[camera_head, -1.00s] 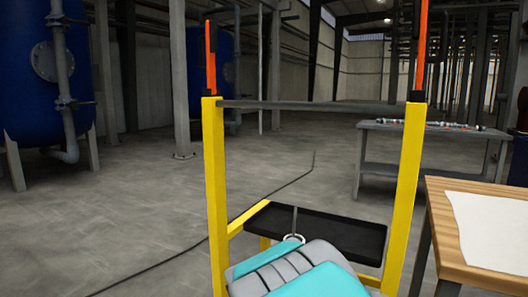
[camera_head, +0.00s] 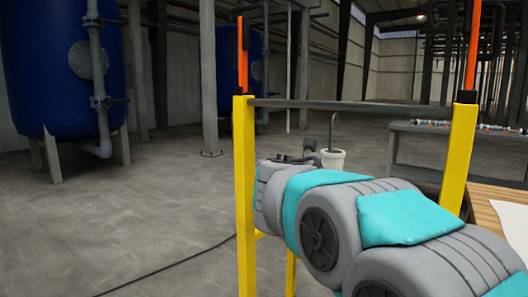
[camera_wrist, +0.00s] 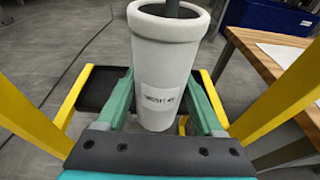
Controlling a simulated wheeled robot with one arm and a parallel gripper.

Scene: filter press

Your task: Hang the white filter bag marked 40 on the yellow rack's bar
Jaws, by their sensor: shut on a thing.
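The white filter bag (camera_wrist: 160,95) is upright in the wrist view, with a printed label whose text is only partly legible. A dark stem rises from its open top. My gripper (camera_wrist: 165,108) has its green fingers on either side of the bag and is shut on it. In the head view, the bag's rim (camera_head: 333,159) shows beyond my arm with a thin curved hook above it; the rest is hidden. The yellow rack (camera_head: 245,190) has a dark bar (camera_head: 380,104) across its posts. The hook's top appears just below the bar; the depth between them is unclear.
A wooden-topped table (camera_head: 484,198) with a white sheet (camera_head: 512,218) stands at right. A grey bench (camera_head: 400,150) is behind it. The rack's black tray (camera_wrist: 97,88) lies low beside the bag. Blue tanks (camera_head: 60,60) stand at back left; a cable (camera_head: 170,266) crosses the floor.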

